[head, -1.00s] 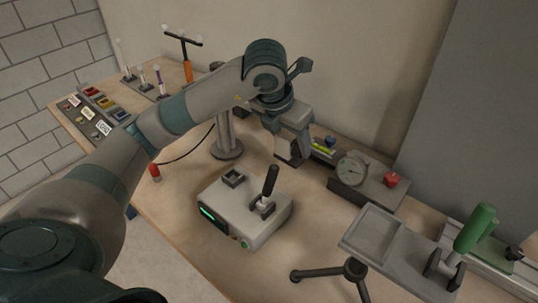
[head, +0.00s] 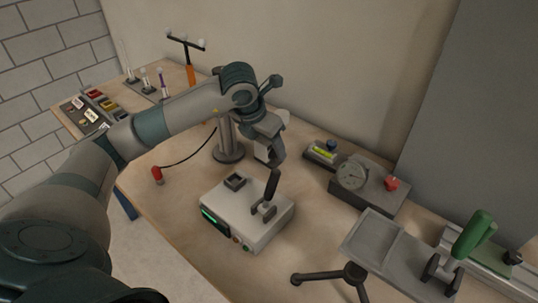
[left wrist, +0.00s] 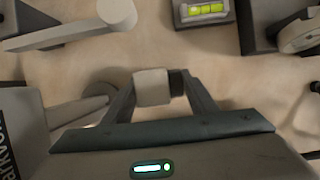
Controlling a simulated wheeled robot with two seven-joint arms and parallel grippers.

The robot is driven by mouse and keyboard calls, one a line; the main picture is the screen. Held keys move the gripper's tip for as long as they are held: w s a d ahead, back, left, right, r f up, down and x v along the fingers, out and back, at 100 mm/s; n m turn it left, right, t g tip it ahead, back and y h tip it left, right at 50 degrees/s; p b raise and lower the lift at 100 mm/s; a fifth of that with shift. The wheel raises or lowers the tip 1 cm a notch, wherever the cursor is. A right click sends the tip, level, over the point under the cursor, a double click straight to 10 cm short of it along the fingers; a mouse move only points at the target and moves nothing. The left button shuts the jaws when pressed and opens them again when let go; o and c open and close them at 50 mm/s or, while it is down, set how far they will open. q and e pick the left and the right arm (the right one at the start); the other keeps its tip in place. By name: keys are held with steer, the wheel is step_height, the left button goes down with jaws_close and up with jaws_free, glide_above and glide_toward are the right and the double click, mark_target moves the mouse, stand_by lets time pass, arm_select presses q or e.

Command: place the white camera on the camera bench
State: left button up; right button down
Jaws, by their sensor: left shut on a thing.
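My left gripper (head: 270,155) is over the back middle of the bench top, behind the grey control box. In the left wrist view its two fingers are shut on the white camera (left wrist: 152,87), a small white block with a dark end at its right. In the head view a pale part of the camera (head: 262,151) shows beside the gripper; the rest is hidden. I cannot tell whether its underside touches anything. I cannot tell for sure which fixture is the camera bench. My right gripper is not in view.
A grey post on a round base (head: 228,155) stands left of the gripper. The control box (head: 246,210) with a black lever is in front. A spirit level (head: 322,153) and a dial gauge box (head: 368,186) are right.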

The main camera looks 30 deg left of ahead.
mark_target(269, 155)
arm_select(q)
step_height(269, 155, down, 3)
steer(key=shift+p, duration=0.3)
steer(key=shift+f, duration=0.2)
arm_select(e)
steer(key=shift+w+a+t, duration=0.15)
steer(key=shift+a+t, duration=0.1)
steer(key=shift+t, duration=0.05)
arm_select(q)
steer(key=shift+f, duration=0.2)
steer(key=o, duration=1.3)
steer(key=shift+o, duration=0.4)
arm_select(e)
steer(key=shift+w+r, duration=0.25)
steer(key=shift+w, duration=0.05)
arm_select(q)
steer(key=shift+r, duration=0.2)
